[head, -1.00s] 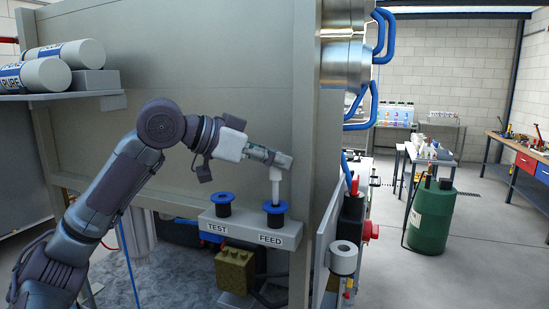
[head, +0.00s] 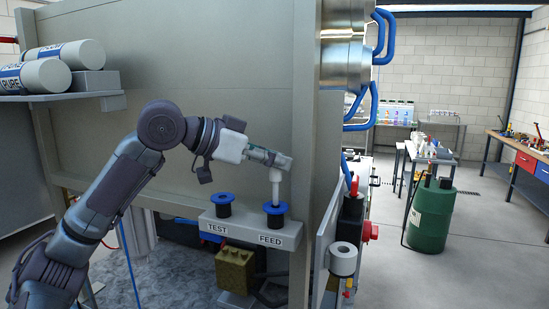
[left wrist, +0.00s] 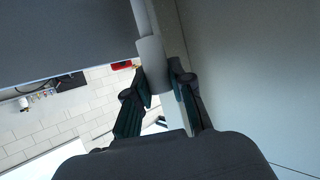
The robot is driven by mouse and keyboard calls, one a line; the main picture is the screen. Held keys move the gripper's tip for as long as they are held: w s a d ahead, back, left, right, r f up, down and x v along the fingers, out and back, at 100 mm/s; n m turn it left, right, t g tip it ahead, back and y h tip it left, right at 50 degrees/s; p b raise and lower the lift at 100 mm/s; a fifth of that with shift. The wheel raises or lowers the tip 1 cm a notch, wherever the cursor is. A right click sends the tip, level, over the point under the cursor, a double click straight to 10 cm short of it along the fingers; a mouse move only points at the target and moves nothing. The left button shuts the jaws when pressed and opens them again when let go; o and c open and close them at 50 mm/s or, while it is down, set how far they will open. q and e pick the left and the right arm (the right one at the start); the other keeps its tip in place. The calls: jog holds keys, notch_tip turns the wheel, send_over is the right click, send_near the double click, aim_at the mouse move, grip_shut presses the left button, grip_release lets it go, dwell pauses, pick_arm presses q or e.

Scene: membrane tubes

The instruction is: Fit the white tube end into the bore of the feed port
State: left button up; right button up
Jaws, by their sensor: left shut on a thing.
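My left gripper (head: 279,160) is shut on the white tube (head: 276,190) and holds it upright over the feed port (head: 275,212). The port has a blue ring and sits above the FEED label. The tube's lower end meets the ring in the head view; I cannot tell whether it is inside the bore. In the left wrist view the tube (left wrist: 151,58) shows between the fingers of the left gripper (left wrist: 155,80), but the port does not show clearly. My right gripper is not in view.
The test port (head: 223,203), also blue-ringed, stands left of the feed port on the same grey bracket (head: 250,232). A frame post rises close to the right of the gripper. White cylinders (head: 45,72) lie on a shelf at upper left. A green drum (head: 430,217) stands right.

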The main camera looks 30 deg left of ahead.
aim_at(274, 180)
pick_arm(q)
jog(key=shift+f+b, duration=0.4)
jog(key=shift+f, duration=0.1)
jog(key=shift+f+b, duration=1.15)
jog(key=shift+f, duration=0.3)
jog(key=o, duration=0.9)
jog(key=shift+c, duration=0.2)
jog(key=v, duration=1.2)
jog(key=shift+s, duration=0.1)
